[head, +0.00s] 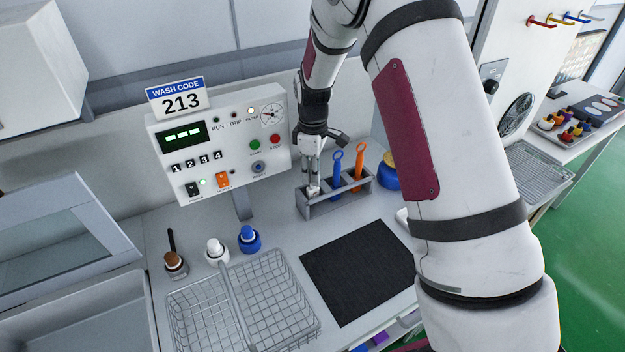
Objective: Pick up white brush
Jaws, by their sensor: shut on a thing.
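A grey brush rack (334,203) stands on the white counter, below and right of the control panel. A blue brush (337,175) and an orange brush (359,165) stand upright in it. My gripper (313,184) points down at the rack's left end, shut on the white brush (313,191). Only a small white part of the brush shows under the fingers; the rest is hidden by the gripper and the rack. The brush still appears to be in its rack place; I cannot tell whether it is lifted at all.
A control panel (225,140) with a "213" sign stands close left of the gripper. A blue-and-yellow container (388,178) is right of the rack.

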